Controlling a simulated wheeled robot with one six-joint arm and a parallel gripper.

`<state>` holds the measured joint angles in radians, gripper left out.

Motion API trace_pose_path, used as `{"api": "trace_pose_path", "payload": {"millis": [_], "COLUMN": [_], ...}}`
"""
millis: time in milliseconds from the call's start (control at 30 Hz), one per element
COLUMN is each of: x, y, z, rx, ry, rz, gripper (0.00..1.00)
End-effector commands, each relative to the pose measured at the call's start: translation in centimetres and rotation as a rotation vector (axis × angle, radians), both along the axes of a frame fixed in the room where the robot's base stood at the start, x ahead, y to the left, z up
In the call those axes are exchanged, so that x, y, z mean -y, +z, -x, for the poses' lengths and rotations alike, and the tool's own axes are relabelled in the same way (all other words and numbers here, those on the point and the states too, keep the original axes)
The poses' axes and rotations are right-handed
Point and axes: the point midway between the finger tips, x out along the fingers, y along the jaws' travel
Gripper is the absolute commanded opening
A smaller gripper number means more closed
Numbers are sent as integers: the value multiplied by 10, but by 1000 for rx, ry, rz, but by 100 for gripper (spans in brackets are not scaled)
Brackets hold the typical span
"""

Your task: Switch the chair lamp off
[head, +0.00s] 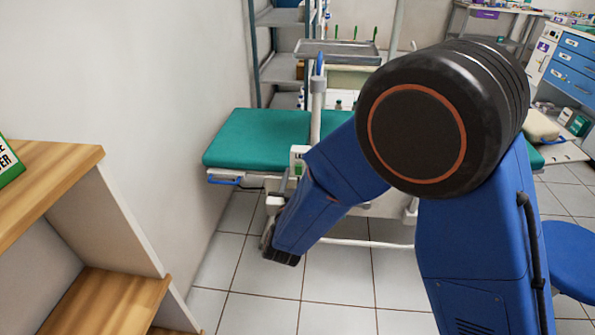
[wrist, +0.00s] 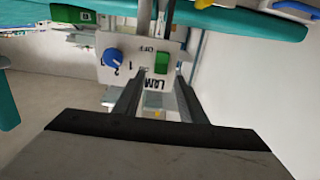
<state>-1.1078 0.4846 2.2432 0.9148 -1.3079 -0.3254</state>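A white control panel (wrist: 142,76) faces me in the wrist view, its lettering upside down. It bears a blue knob (wrist: 114,57), a green block (wrist: 162,60), and markings including OFF, 1, 2 and a partly covered word that looks like LAMP. I cannot tell the knob's setting. My gripper (wrist: 159,84) is open, with empty space between its fingers; they point at the panel, below the knob and green block in the picture. Contact is unclear. In the head view the panel (head: 299,157) is partly hidden by my arm, and no lamp can be made out.
The teal couch (head: 257,138) is behind my arm, with a grey tray (head: 338,50) above it. A wooden shelf (head: 60,184) stands at left against the white wall. A blue stool (head: 572,258) is at right. Tiled floor (head: 335,285) is clear in front.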

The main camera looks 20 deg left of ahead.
Motion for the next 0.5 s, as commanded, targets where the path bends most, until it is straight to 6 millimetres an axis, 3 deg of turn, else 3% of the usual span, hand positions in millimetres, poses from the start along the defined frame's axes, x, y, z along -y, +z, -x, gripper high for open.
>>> {"api": "trace_pose_path", "payload": {"millis": [200, 500], "x": [-6, -7], "y": [0, 0], "z": [-24, -31], "rx": [0, 0], "ry": [-1, 0], "rz": [-1, 0], "gripper": [38, 38]}}
